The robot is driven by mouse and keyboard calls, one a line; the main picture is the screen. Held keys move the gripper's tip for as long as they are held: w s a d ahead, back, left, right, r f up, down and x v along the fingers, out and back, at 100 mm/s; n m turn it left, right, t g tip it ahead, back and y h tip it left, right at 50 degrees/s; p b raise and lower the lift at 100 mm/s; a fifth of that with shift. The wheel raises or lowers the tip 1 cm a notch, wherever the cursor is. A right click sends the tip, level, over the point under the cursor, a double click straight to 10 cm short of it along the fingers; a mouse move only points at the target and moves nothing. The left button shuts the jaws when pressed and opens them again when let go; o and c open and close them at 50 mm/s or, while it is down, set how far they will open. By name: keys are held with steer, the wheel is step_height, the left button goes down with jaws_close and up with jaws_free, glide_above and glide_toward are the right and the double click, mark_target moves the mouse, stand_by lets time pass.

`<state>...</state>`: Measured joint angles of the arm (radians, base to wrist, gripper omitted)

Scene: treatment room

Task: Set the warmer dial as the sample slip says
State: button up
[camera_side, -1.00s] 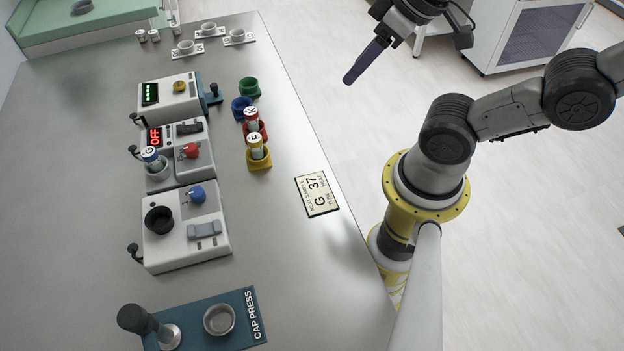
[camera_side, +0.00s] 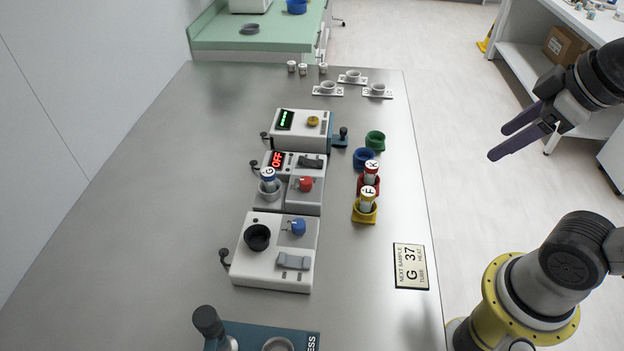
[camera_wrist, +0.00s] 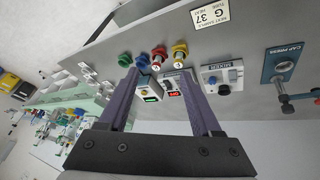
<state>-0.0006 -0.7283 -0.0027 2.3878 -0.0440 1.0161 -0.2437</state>
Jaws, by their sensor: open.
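The sample slip (camera_side: 411,266) lies on the table's right side and reads tube G, heat 37. It also shows in the wrist view (camera_wrist: 210,14). The warmer (camera_side: 274,194) is the middle unit; its red display (camera_side: 277,160) reads OFF. Its red dial (camera_side: 305,184) sits right of tube G (camera_side: 268,178), which stands upright in the warmer's well. My gripper (camera_side: 498,143) is open and empty, off the table's right edge, well away from the dial. In the wrist view its fingers (camera_wrist: 162,75) point toward the units and partly hide them.
A unit with a green display (camera_side: 285,120) stands behind the warmer, and a mixer with a blue knob (camera_side: 298,227) in front. Tubes K (camera_side: 371,172) and F (camera_side: 367,199) stand in holders to the right. The cap press (camera_side: 257,337) is nearest. The left tabletop is clear.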

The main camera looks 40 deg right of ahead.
steer(key=w+r+n+g, duration=0.1)
steer(key=w+r+n, duration=0.4)
steer(key=w+r, duration=0.25)
steer(key=n+g+h, duration=0.3)
steer(key=n, duration=0.5)
glide_above(306, 180)
steer(key=s+d, duration=0.1)
steer(key=d, duration=0.1)
step_height(306, 180, down, 7)
steer(key=w+a+f+n+g+h, duration=0.1)
steer(key=a+f+n, duration=0.1)
steer(key=a+f, duration=0.7)
steer(key=x, duration=1)
steer(key=d+x, duration=0.1)
steer(key=x, duration=0.4)
steer(key=shift+s+r, duration=0.15)
steer(key=shift+s, duration=0.05)
steer(key=shift+a, duration=0.1)
jaws_close()
